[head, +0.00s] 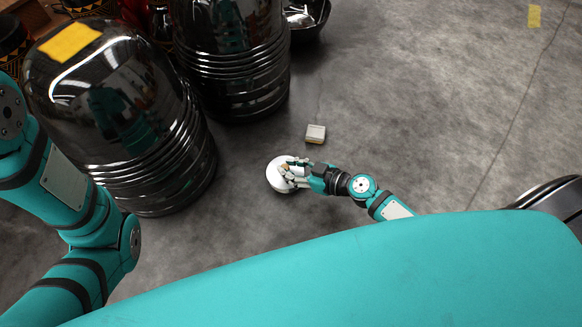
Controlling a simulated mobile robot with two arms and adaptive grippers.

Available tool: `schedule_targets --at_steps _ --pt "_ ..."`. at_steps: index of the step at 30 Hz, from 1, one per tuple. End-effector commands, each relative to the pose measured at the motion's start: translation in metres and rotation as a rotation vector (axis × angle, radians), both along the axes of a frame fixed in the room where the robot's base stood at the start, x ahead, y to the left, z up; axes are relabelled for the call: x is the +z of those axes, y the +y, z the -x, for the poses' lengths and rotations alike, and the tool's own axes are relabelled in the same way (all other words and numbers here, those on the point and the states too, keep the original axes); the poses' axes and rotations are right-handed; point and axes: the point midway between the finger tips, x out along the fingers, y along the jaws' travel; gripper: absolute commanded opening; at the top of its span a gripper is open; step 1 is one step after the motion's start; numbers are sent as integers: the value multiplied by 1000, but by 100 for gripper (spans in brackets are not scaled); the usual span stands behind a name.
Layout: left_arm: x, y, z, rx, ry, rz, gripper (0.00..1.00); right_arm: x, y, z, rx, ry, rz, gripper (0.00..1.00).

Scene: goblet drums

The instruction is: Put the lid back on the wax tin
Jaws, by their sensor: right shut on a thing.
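A white round thing (277,181), which looks like the wax tin with its lid, is at the middle of the floor area. My right gripper (291,172) reaches over its right side from the right and is shut on the lid. A small brownish patch shows between the fingers. The fingers hide part of the round top. From this far I cannot tell tin from lid, or whether the two touch. My left arm comes in from the left, and its gripper is out of the picture.
Two large glossy black drums, one left (120,120) and one behind (235,60), stand nearby. A dark bowl (308,18) is at the top.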

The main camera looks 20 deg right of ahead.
Motion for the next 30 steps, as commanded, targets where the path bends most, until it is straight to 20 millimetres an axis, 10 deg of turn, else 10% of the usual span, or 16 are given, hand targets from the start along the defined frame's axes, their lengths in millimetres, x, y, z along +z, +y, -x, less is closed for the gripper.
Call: schedule_targets --at_steps 1,2,6,20,30 --pt "-3 0 0 0 0 1 40 -3 0 0 0 -1 1 0" --pt "-1 0 0 0 0 1 40 -1 0 0 0 0 0 28" --pt "-1 0 -1 -2 2 2 40 -1 0 0 0 0 0 46" --pt "15 0 -1 -2 1 2 40 11 -1 2 0 1 1 48" --pt "21 0 0 -2 -2 2 40 36 -47 57 -1 3 1 48"
